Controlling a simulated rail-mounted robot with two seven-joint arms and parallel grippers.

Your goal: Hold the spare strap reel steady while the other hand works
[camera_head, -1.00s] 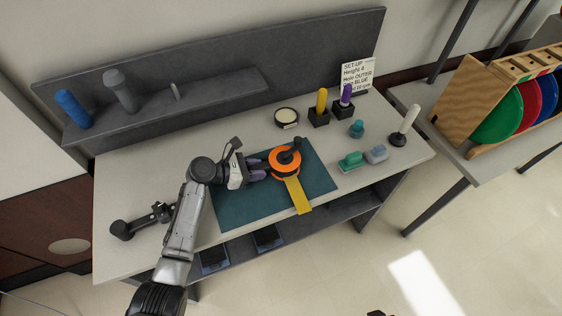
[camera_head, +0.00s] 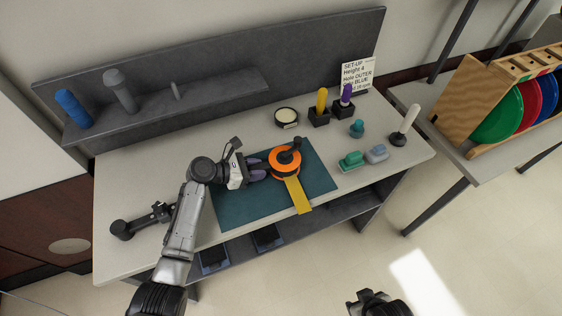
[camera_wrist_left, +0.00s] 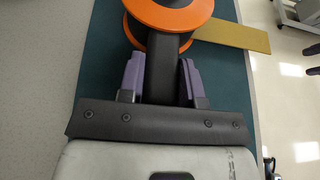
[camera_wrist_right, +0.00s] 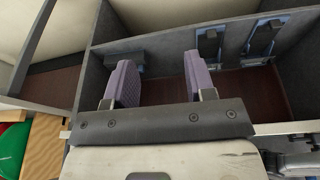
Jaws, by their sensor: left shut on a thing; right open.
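The strap reel (camera_head: 284,160) is orange with a black hub and handle. It sits on the dark green mat (camera_head: 240,208), and a yellow strap (camera_head: 298,194) runs from it past the mat's front edge. My left gripper (camera_head: 258,173) is shut on the reel's black arm; in the left wrist view its purple pads (camera_wrist_left: 160,80) press on both sides of that arm, below the orange reel (camera_wrist_left: 170,12). My right gripper (camera_wrist_right: 160,82) is open and empty, facing the shelf space under the bench. In the head view only part of my right arm shows at the bottom.
On the bench are a round tin (camera_head: 286,117), yellow (camera_head: 321,102) and purple (camera_head: 346,96) handled tools in black blocks, teal and grey-blue pieces (camera_head: 351,160), a white-handled tool (camera_head: 405,125) and a black crank (camera_head: 140,222). A rack of coloured discs (camera_head: 500,115) stands right.

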